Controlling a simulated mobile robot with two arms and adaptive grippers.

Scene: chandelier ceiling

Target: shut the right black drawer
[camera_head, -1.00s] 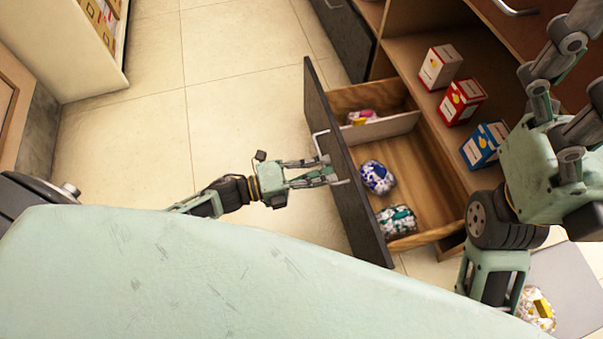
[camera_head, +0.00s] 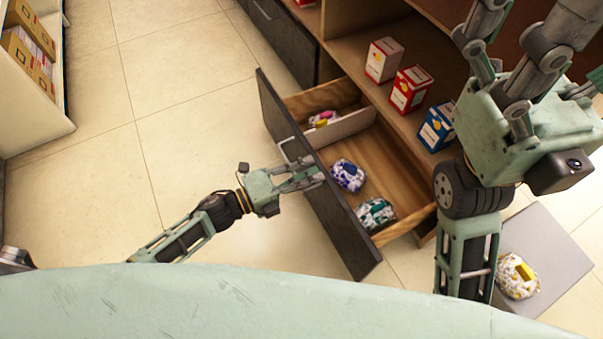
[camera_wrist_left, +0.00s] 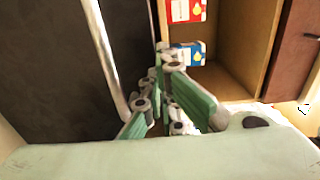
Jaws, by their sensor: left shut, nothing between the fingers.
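The black-fronted drawer (camera_head: 345,232) stands pulled out of the wooden cabinet, its inside open to view. Its pale bar handle (camera_head: 284,152) is on the outer face and also shows in the left wrist view (camera_wrist_left: 107,60). My left gripper (camera_head: 316,173) is shut and empty, its fingertips at the front panel's upper edge, right of the handle in the head view. Whether they touch the panel I cannot tell. In the left wrist view the fingers (camera_wrist_left: 170,60) lie beside the dark panel (camera_wrist_left: 60,75). My right gripper (camera_head: 515,75) is raised at the upper right; its fingertips are unclear.
Several wrapped packages, such as a blue-and-white one (camera_head: 347,175), lie in the drawer. Red-and-white (camera_head: 410,90) and blue (camera_head: 437,127) boxes stand on the shelf above. Another wrapped package (camera_head: 517,276) rests on a grey panel (camera_head: 560,250). Tiled floor (camera_head: 170,110) left of the drawer is clear.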

